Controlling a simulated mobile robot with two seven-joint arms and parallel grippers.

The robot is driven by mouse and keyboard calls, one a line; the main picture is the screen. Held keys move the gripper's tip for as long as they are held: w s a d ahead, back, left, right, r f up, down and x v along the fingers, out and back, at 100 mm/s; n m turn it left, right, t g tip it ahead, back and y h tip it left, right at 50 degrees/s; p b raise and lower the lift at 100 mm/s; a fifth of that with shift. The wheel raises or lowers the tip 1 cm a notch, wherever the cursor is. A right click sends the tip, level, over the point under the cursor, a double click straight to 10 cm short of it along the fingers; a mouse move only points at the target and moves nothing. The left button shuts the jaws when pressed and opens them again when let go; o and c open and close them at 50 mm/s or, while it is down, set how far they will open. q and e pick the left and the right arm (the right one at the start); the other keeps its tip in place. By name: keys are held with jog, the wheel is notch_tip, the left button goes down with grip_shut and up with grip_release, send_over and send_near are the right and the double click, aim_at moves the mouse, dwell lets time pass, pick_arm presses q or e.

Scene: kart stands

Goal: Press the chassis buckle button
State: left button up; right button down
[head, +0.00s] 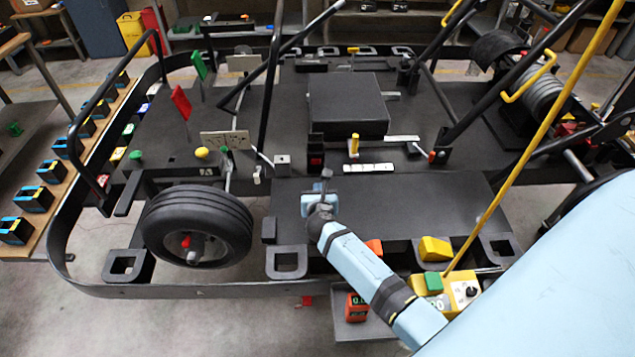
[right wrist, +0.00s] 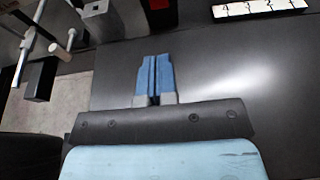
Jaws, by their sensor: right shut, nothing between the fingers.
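A black buckle with a red button (head: 316,161) stands upright on the kart chassis (head: 300,130), left of the yellow-topped lever. In the right wrist view the red button (right wrist: 158,4) is cut off at the top edge, ahead of the fingers and close to their line. My right gripper (head: 324,182) is shut and empty, its two blue fingers together. It is over the dark flat panel, just on the near side of the buckle and apart from it. It also shows in the right wrist view (right wrist: 155,65). My left gripper is out of view.
A white strip with marks (head: 368,168) lies right of the buckle. A yellow-topped lever (head: 354,144) and a black box (head: 348,105) stand beyond. A wheel (head: 197,227) is at the left. A yellow pole (head: 530,135) crosses the right side. The dark panel (head: 425,203) is bare.

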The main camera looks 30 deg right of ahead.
jog(key=b, duration=0.5)
send_near(316, 162)
jog(key=w+f, duration=0.1)
jog(key=d+f, duration=0.1)
jog(key=shift+w+f, duration=0.25)
jog(key=shift+w, duration=0.15)
jog(key=w+d, duration=0.1)
jog(key=w+d+b, duration=0.1)
jog(key=w, duration=0.1)
jog(key=shift+w, duration=0.15)
jog(key=shift+w+d+r, duration=0.15)
jog(key=shift+w+d, duration=0.1)
jog(key=shift+w, duration=0.15)
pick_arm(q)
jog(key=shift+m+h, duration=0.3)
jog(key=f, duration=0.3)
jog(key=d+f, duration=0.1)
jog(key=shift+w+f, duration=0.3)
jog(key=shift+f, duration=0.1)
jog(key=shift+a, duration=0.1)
